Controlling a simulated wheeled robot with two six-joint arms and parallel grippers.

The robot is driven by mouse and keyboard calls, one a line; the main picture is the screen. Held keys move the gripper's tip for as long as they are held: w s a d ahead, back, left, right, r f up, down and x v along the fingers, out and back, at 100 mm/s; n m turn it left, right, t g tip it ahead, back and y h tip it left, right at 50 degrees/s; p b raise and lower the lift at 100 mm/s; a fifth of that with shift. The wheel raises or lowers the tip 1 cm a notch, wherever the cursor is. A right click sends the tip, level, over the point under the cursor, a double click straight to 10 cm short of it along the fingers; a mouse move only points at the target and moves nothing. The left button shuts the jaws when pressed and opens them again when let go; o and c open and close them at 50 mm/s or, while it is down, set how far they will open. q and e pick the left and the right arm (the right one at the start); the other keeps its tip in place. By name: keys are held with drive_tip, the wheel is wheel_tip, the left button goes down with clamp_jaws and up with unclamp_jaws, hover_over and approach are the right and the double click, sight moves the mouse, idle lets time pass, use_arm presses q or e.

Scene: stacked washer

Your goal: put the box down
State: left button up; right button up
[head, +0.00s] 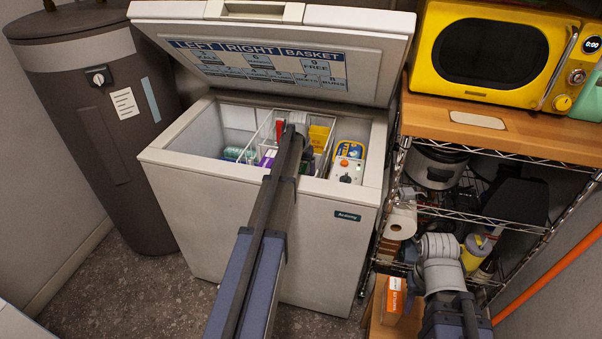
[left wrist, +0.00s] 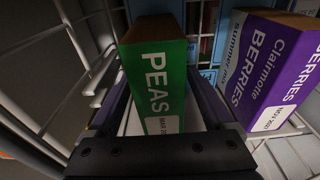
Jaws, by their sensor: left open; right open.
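The box is a green and tan PEAS box (left wrist: 160,75), between the two fingers of my left gripper (left wrist: 155,100) in the left wrist view. The fingers are open on either side of it. What lies under the box is hidden. A purple BERRIES box (left wrist: 272,72) stands beside it to the right. In the head view my left arm reaches over the front wall of the open chest freezer (head: 270,225), and its gripper (head: 292,130) is inside, mostly hidden. My right gripper (head: 437,246) is by the wire rack, outside the freezer, open and apparently empty.
The freezer lid (head: 270,55) stands raised, with a label chart. White wire basket walls (left wrist: 80,60) are close to the left gripper. A yellow box (head: 319,136) and other packages lie inside. The wire rack (head: 480,212), with a yellow microwave (head: 495,50) above, is on the right.

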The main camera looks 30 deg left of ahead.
use_arm(q)
drive_tip(key=r+p, duration=0.4)
drive_tip(key=s+r+p, duration=0.1)
drive_tip(key=r+p, duration=0.7)
drive_tip(key=shift+s+d+r, duration=0.15)
drive_tip(key=shift+s, duration=0.05)
drive_tip(key=shift+c, duration=0.3)
idle(1.8)
